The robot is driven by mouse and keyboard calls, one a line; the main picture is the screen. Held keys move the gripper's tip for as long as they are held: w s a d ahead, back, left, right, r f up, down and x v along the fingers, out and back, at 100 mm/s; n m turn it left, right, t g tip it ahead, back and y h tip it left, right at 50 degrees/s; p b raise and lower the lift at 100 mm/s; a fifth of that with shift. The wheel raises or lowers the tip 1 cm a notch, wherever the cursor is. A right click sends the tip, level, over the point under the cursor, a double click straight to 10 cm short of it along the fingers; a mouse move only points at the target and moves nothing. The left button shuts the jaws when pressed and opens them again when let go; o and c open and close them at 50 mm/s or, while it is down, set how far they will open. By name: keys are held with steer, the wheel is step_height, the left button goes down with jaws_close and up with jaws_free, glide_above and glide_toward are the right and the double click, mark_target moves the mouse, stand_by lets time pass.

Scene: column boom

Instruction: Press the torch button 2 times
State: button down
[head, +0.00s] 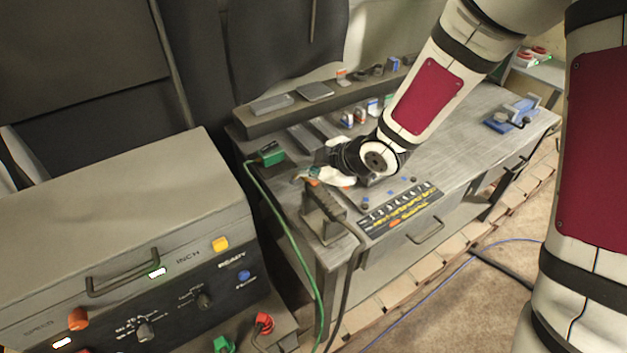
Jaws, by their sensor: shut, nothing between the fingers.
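A grey control box (120,230) stands at the left. Its sloped front carries an orange button (78,318), a yellow button (221,243) and a blue button (244,275). The label beside the blue one is too small to read surely, so I cannot tell which is the torch button. A dark handle-like piece with a cable (322,212) stands at the bench's near left corner, with an orange spot at its top. My gripper (336,158) is shut and empty over the bench's left part, right of the box and apart from its buttons. Its fingertips are mostly hidden.
The grey workbench (460,140) bears a numbered strip (400,207), a white and green glove-like item (333,176), a green clamp (267,154) and a blue vise (512,113). A green cable (285,235) hangs between box and bench. Red and green plugs lie low in front.

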mark_target(312, 184)
steer(key=shift+r, duration=0.25)
step_height(312, 184, up, 5)
steer(key=p, duration=0.4)
stand_by(0.3)
stand_by(0.6)
